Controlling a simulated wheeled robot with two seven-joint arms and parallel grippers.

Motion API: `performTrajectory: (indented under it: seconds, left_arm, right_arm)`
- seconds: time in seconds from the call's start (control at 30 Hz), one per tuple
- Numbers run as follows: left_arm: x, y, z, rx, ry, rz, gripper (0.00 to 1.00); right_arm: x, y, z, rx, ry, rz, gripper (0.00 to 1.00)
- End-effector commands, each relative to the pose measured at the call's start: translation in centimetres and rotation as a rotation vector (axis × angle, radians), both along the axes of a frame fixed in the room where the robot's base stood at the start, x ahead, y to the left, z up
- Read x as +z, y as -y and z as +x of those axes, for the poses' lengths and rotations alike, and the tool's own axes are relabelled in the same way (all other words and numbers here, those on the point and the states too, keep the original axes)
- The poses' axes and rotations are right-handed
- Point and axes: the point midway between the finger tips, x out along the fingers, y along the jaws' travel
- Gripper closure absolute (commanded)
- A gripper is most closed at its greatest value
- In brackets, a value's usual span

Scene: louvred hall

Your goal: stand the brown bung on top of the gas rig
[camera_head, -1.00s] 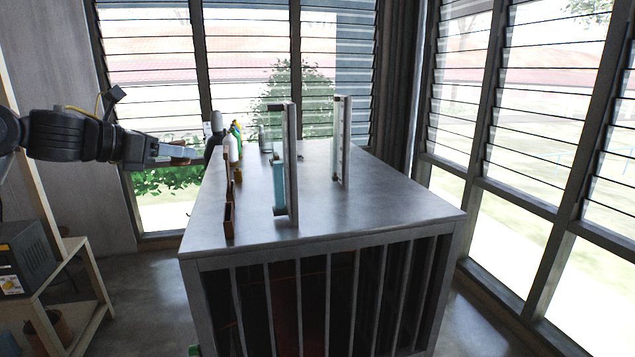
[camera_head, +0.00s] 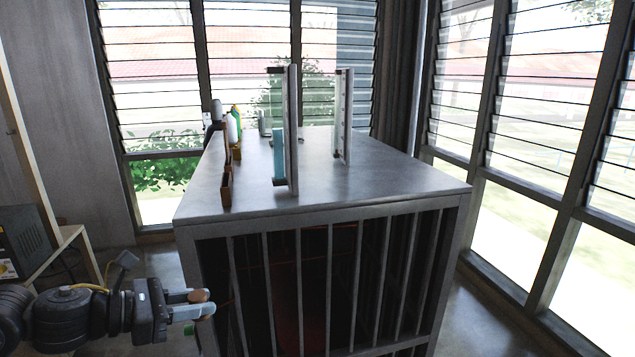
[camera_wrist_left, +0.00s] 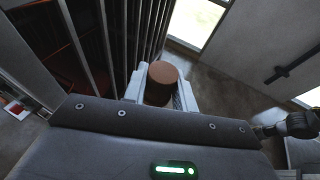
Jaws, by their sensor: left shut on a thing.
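My left gripper (camera_head: 200,304) is shut on the brown bung (camera_head: 198,296), low in front of the cabinet's left front corner and below its top. In the left wrist view the bung (camera_wrist_left: 163,72) sits between the two pale fingers of the left gripper (camera_wrist_left: 160,90), its round end showing. Two upright framed panels stand on the cabinet top: a nearer one with a light-blue part (camera_head: 279,155) and a farther pale one (camera_head: 343,115). I cannot tell for certain which is the gas rig. My right gripper is not in view.
The grey cabinet (camera_head: 400,185) has a barred front and a clear right half on top. Brown open boxes (camera_head: 227,187) and several bottles (camera_head: 232,128) line its left edge. A shelf with a dark box (camera_head: 22,243) stands at the left. Louvred windows lie behind and right.

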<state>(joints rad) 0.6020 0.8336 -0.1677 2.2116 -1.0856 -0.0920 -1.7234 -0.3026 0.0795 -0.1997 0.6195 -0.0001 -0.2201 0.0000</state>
Motion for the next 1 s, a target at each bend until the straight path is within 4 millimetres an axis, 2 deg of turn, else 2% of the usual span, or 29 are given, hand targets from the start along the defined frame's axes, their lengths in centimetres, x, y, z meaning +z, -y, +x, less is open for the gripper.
performTrajectory:
  seconds: [0.03,0.2,0.4,0.53,0.7,0.8,0.87,0.97,1.0]
  left_arm:
    - [-2.9,0.0,-1.2,0.001,-0.01,-0.001,1.0]
    - [-8.5,-0.2,-3.8,0.008,-0.009,-0.003,1.0]
    - [-13.0,-0.5,-5.7,0.017,-0.005,-0.001,1.0]
    - [-14.4,-0.5,-6.4,0.017,-0.003,-0.001,1.0]
    - [-14.8,-0.5,-6.7,0.016,0.0,0.0,1.0]
    - [-13.9,-0.5,-6.3,0.018,0.004,0.001,1.0]
    - [-12.4,-0.5,-5.7,0.022,0.005,0.001,1.0]
    - [-8.1,-0.8,-4.0,0.045,0.013,0.001,1.0]
    - [-5.9,-1.1,-3.2,0.062,0.013,0.003,1.0]
  right_arm:
    - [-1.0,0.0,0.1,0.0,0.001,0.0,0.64]
    - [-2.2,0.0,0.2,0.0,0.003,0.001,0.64]
    - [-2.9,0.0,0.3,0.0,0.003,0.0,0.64]
    - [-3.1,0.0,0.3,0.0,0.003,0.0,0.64]
    - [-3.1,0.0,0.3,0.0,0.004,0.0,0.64]
    - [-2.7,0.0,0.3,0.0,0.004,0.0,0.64]
    - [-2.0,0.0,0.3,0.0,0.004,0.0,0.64]
    - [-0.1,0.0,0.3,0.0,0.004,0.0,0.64]
    - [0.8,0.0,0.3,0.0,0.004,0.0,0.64]
